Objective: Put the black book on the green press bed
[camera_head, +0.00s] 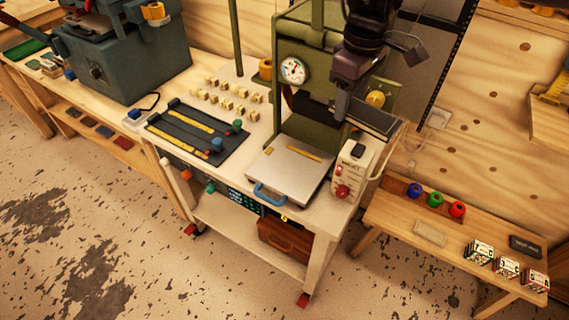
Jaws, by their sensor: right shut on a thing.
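My right gripper (343,104) hangs in front of the right side of the green press (309,35). It is shut on the black book (373,120), a flat dark slab held level above the red-buttoned control box. The green press's bed (289,176) is a silver plate below and left of the book, with a yellow strip on it and a blue handle at its front. The book is apart from the bed.
A dark tray (188,128) with yellow strips and small type blocks lie left of the bed. The control box (349,172) stands right of the bed, under the book. A low bench (450,234) at right holds blue, green and red rolls and several patterned boxes. A grey-blue press (125,50) stands left.

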